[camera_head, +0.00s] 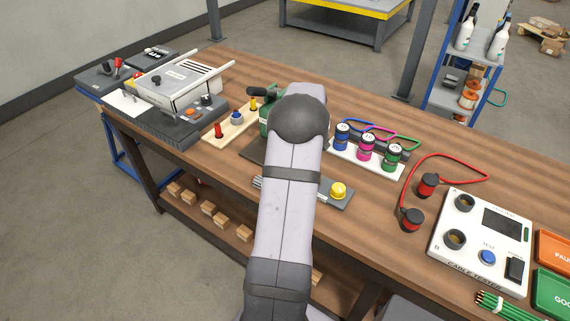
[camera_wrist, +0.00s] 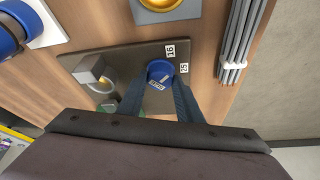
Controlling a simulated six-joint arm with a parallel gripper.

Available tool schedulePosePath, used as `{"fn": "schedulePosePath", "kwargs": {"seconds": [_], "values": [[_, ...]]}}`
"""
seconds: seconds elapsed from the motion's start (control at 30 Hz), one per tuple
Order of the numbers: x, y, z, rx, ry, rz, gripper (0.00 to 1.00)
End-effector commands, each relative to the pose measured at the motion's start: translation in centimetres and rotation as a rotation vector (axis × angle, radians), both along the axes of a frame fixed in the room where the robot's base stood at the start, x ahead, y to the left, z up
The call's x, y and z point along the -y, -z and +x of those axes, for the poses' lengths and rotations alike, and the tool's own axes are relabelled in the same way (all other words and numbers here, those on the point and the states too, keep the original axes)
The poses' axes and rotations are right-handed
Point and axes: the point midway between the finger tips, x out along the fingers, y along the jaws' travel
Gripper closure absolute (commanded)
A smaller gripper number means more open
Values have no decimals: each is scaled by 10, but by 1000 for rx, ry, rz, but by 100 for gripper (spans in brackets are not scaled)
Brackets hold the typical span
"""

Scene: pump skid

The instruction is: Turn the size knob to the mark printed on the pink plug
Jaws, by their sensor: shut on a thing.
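In the wrist view my gripper (camera_wrist: 160,92) is shut on a round blue knob (camera_wrist: 160,70), with one dark finger on each side. The knob stands on a dark plate (camera_wrist: 128,58). A small pale strip and a label show on the knob, too small to read. Printed marks "16" (camera_wrist: 171,50) and "25" (camera_wrist: 184,68) lie beside it. In the head view the pink plug (camera_head: 366,148) stands between a blue plug (camera_head: 342,136) and a green plug (camera_head: 391,157). The mark on the pink plug is not readable. My arm hides the knob and gripper in the head view.
A metal fitting (camera_wrist: 92,74) stands left of the knob on the same plate. A yellow button (camera_head: 338,190) and a bundle of grey cables (camera_wrist: 236,45) are close by. A cable tester (camera_head: 475,265) with red leads stands at the right.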

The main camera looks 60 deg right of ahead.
Motion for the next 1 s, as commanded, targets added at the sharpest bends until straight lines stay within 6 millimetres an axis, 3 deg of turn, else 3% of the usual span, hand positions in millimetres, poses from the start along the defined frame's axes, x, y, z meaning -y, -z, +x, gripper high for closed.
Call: {"fn": "schedulePosePath", "kwargs": {"seconds": [0.4,1.0], "values": [[3,1,-1,-1,-256,-1,90],[3,0,-1,-3,-312,-1,90]]}}
